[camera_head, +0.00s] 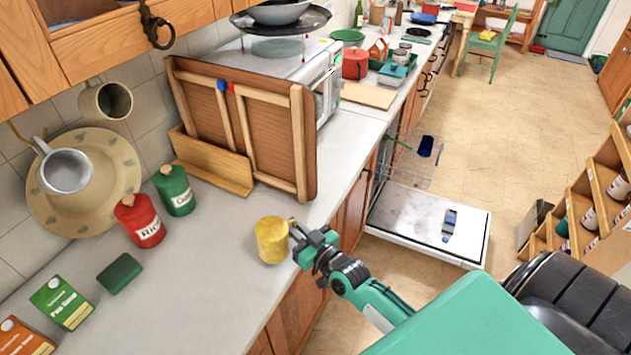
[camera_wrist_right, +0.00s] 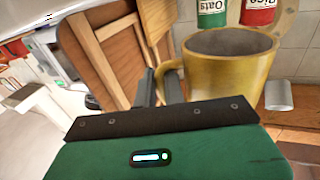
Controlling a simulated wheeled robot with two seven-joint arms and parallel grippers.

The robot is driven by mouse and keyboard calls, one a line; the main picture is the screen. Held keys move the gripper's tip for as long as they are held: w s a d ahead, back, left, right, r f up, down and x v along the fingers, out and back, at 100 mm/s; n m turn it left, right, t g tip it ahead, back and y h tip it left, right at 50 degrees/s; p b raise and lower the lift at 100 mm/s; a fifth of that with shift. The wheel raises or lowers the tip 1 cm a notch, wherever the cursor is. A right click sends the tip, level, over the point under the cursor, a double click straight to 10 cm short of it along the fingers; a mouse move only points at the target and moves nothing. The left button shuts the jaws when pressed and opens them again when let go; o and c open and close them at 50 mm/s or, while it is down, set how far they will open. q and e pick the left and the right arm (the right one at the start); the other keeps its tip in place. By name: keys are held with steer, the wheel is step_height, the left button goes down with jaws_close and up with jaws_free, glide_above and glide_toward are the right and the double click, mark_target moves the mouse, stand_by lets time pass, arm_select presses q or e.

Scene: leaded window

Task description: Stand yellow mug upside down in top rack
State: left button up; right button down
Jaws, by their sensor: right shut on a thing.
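The yellow mug (camera_head: 271,243) is at the counter's front edge in the head view. My right gripper (camera_head: 297,237) is at its right side. In the wrist view the mug (camera_wrist_right: 228,75) looks upright, with its mouth up. The fingers of my right gripper (camera_wrist_right: 161,87) are shut on its handle (camera_wrist_right: 172,72). I cannot tell whether the mug's base touches the counter. The wire top rack (camera_head: 408,166) is pulled out of the open dishwasher beyond the counter and holds a dark blue mug (camera_head: 426,146). My left gripper is out of view.
The dishwasher door (camera_head: 395,212) is folded down, with a blue item (camera_head: 449,224) over it. A wooden board frame (camera_head: 245,125) stands on the counter beyond the mug. A red canister (camera_head: 139,222) and a green canister (camera_head: 174,192) stand left. The floor past the door is clear.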

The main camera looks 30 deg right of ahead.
arm_select(q)
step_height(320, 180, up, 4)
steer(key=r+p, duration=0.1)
steer(key=p, duration=0.2)
arm_select(e)
step_height(320, 180, up, 2)
glide_above(317, 218)
steer(key=shift+w+r+h, duration=0.1)
steer(key=shift+h, duration=0.3)
step_height(317, 218, down, 2)
steer(key=shift+d+f+b, duration=0.1)
steer(key=shift+f+b, duration=0.05)
steer(key=shift+b, duration=0.85)
step_height(317, 218, down, 4)
steer(key=b, duration=0.3)
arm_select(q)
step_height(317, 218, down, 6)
arm_select(e)
steer(key=shift+r, duration=0.2)
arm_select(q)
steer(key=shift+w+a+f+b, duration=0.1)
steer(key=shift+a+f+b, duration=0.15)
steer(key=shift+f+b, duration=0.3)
arm_select(e)
steer(key=shift+f, duration=0.45)
steer(key=c, duration=1.4)
jaws_free()
steer(key=shift+f, duration=0.1)
